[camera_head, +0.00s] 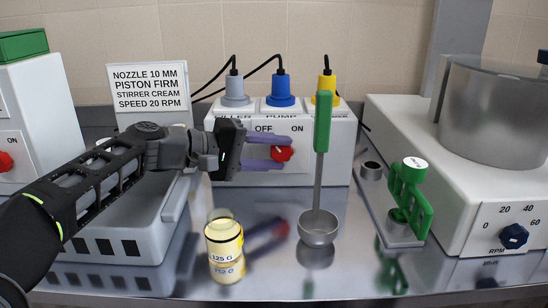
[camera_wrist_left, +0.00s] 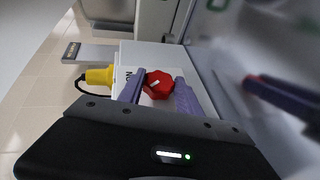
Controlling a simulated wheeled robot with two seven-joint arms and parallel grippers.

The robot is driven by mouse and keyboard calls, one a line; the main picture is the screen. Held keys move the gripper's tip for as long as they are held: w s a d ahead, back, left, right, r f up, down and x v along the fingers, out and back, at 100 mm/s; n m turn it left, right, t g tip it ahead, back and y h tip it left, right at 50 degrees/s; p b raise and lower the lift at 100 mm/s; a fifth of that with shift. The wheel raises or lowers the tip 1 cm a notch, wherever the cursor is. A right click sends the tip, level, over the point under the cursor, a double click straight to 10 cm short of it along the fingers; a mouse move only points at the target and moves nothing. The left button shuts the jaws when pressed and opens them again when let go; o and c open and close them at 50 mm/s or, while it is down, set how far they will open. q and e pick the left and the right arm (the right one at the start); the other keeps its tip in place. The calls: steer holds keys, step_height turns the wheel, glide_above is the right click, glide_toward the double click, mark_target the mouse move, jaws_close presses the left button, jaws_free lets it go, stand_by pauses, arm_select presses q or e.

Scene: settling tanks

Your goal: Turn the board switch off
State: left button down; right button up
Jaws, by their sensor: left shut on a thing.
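The board switch is a red knob (camera_head: 282,153) on the front of a white socket board (camera_head: 335,150), under the printed words OFF and ON. My left gripper (camera_head: 276,152) comes in from the left with its two purple fingers at the knob, and it is shut on it. In the left wrist view the red knob (camera_wrist_left: 158,85) sits between the two fingertips, with a small white mark on its face. I cannot tell surely which word the mark points to. My right gripper is not in view.
Grey, blue and yellow plugs (camera_head: 281,92) stand in the board's top. A green-handled ladle (camera_head: 319,225) stands in front of its right part. A jar (camera_head: 225,245) is on the steel bench, left of the ladle. A green stand (camera_head: 410,195) and a machine with an RPM dial (camera_head: 514,236) are right.

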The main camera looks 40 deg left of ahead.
arm_select(q)
steer(key=c, duration=0.8)
jaws_free()
steer(key=shift+p+v, duration=0.6)
steer(key=shift+v, duration=3.3)
steer(key=shift+r, duration=0.1)
